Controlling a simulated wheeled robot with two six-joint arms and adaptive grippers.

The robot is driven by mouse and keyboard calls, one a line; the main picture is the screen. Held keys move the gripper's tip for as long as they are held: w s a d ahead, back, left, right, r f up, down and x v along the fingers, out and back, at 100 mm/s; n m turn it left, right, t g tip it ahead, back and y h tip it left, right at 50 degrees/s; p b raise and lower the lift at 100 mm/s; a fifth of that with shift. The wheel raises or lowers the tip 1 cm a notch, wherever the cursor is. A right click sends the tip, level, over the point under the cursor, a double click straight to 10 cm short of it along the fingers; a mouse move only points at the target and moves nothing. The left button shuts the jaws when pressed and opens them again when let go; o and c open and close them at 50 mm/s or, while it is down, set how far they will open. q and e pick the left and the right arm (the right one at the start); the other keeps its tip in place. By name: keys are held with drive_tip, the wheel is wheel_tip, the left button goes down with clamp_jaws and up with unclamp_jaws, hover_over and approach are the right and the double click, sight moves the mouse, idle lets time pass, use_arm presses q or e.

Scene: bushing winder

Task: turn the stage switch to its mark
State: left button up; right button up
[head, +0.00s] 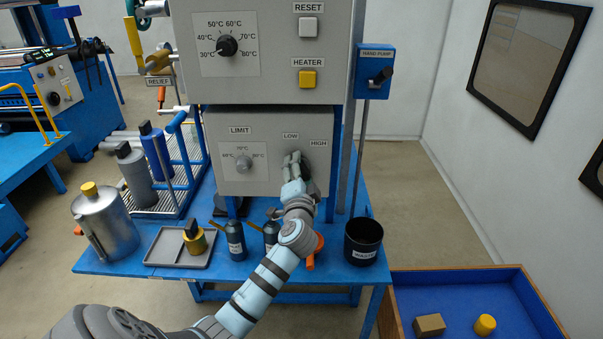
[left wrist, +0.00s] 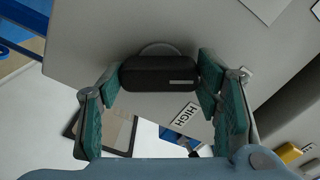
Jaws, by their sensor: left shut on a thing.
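The stage switch sits on the lower grey panel (head: 222,128), by the LOW label (head: 290,135) and HIGH label (head: 318,142). My left gripper (head: 292,160) hides most of the switch in the head view. In the left wrist view the switch is a black bar handle (left wrist: 150,74) on a round grey base. The green fingers of my left gripper (left wrist: 160,80) are shut on its two ends. A white line on the handle lies near its right end, above the HIGH label (left wrist: 186,114). The LOW label is not seen there. My right gripper is not in view.
A LIMIT dial (head: 244,163) is left of the switch. Above are a temperature dial (head: 227,46), a yellow HEATER button (head: 307,79) and a RESET button (head: 308,27). Dark bottles (head: 236,240), a grey tray (head: 160,262) and a black bin (head: 363,243) stand on the blue table below.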

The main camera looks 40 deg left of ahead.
use_arm(q)
drive_tip(key=o, duration=1.2)
drive_tip(key=shift+c, duration=0.2)
drive_tip(key=v, duration=1.2)
